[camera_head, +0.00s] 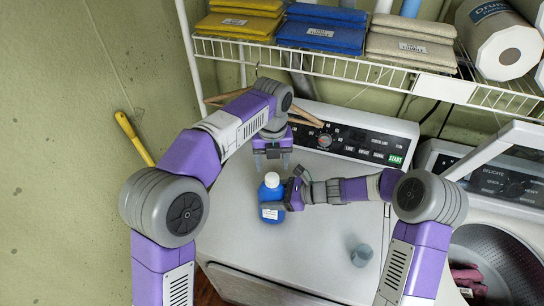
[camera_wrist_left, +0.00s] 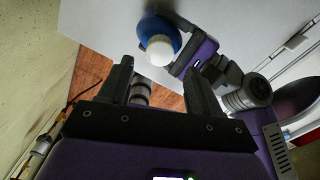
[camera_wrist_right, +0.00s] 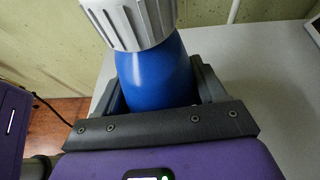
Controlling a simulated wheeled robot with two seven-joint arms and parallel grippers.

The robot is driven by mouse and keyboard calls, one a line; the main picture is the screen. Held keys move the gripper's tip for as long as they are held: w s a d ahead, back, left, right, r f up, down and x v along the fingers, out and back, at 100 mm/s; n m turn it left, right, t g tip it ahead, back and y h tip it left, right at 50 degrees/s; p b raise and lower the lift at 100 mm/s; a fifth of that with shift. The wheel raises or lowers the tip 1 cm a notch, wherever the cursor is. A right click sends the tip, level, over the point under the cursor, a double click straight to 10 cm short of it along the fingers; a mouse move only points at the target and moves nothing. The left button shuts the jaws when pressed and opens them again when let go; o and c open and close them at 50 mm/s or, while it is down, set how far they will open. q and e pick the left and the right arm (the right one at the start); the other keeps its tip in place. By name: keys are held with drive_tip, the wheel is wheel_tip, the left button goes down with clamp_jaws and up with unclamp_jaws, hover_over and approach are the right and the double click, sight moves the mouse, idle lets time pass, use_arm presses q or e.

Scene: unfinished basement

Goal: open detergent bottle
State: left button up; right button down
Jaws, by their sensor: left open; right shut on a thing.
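The blue detergent bottle (camera_head: 269,198) with a white cap (camera_head: 272,180) stands upright on the white machine top in the head view. My right gripper (camera_head: 287,196) is shut on the bottle's body from the right; the right wrist view shows the blue body (camera_wrist_right: 157,75) between its fingers and the ribbed cap (camera_wrist_right: 135,20) above. My left gripper (camera_head: 272,160) is open and empty, behind and above the cap. In the left wrist view the cap (camera_wrist_left: 160,50) and bottle (camera_wrist_left: 156,28) lie beyond the open fingers, apart from them.
The control panel (camera_head: 350,135) rises at the back, below a wire shelf (camera_head: 340,60) of folded cloths and paper rolls. An open front-loading machine (camera_head: 500,250) is at right.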

sight(272, 177)
use_arm(q)
drive_tip(key=shift+f, duration=3.15)
